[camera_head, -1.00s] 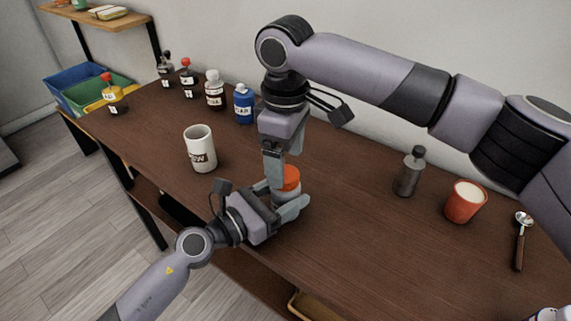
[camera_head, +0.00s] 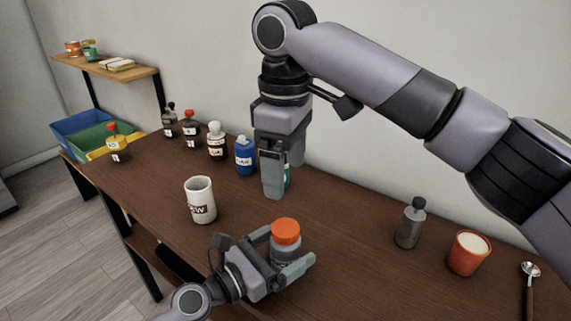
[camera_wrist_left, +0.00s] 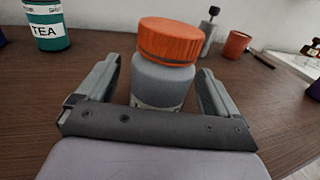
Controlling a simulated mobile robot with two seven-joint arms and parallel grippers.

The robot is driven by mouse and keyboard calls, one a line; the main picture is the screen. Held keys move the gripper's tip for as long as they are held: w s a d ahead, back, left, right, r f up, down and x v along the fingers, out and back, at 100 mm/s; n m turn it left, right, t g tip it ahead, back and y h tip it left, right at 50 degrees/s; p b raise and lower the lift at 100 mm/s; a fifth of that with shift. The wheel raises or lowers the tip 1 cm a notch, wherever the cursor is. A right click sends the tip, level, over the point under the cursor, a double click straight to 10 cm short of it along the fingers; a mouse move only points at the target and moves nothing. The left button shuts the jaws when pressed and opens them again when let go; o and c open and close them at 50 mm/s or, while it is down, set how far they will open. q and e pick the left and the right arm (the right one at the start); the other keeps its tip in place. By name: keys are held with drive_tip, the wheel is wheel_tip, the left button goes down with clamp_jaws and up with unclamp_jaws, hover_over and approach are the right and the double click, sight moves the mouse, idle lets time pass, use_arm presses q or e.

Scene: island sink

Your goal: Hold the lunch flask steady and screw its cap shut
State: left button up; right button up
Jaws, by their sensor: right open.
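The lunch flask (camera_head: 287,250) is a grey jar standing upright on the brown table. Its orange cap (camera_head: 286,231) sits on top; whether it is fully tight cannot be told. In the left wrist view the flask body (camera_wrist_left: 160,85) and cap (camera_wrist_left: 171,40) stand between my left fingers. My left gripper (camera_head: 280,255) is low around the flask body, one finger on each side, apparently closed on it. My right gripper (camera_head: 284,175) is open and empty, pointing down, above and behind the cap, clear of it.
A white mug (camera_head: 200,203) stands left of the flask. A teal TEA bottle (camera_wrist_left: 48,27) is behind, partly hidden by my right gripper. Several bottles (camera_head: 216,142) line the back left. A grey bottle (camera_head: 410,225), orange cup (camera_head: 468,253) and spoon (camera_head: 529,285) are at right.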

sight(274, 255)
use_arm(q)
drive_tip(key=shift+b+v, duration=0.4)
drive_tip(key=shift+v, duration=3.2)
